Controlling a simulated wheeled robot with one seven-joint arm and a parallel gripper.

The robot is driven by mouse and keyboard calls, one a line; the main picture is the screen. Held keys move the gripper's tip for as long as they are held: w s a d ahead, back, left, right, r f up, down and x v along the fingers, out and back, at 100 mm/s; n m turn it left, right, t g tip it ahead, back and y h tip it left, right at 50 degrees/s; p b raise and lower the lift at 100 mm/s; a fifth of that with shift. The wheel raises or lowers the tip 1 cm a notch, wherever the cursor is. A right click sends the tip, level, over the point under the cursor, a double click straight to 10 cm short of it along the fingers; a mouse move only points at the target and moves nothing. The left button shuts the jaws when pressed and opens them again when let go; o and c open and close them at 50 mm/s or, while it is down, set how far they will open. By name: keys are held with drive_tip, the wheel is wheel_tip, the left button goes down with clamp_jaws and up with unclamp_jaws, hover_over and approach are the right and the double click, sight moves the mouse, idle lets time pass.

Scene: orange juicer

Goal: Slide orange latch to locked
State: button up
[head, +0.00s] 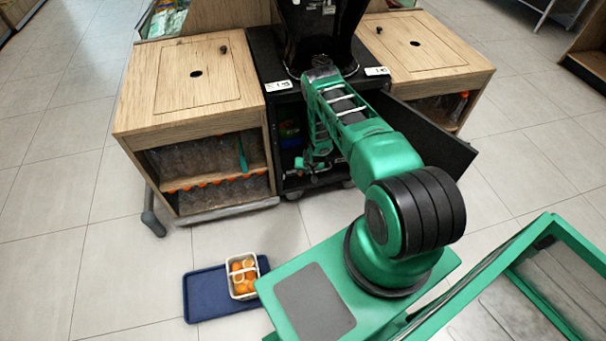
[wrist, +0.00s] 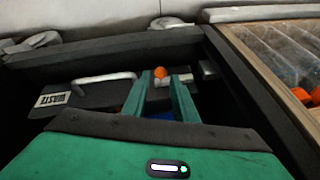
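The orange latch knob (wrist: 160,72) shows in the wrist view as a small round orange piece near a grey metal bar. My gripper (wrist: 166,77) has its two green fingers apart, with the knob seen between the fingertips, nearer the left one. I cannot tell whether a finger touches it. In the head view my gripper (head: 315,170) reaches into the open front of the black juicer cabinet (head: 262,68). The latch is hidden there by my arm and the cabinet.
The black cabinet door (head: 432,138) hangs open at right. A black waste bin (wrist: 90,95) with a grey handle (wrist: 103,78) is left of my fingers. Wooden cabinets (head: 150,118) flank the juicer. A blue tray (head: 207,295) with an orange-filled basket (head: 234,259) lies on the floor.

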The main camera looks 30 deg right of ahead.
sight(301, 174)
drive_tip(key=shift+x, duration=1.9)
clamp_jaws()
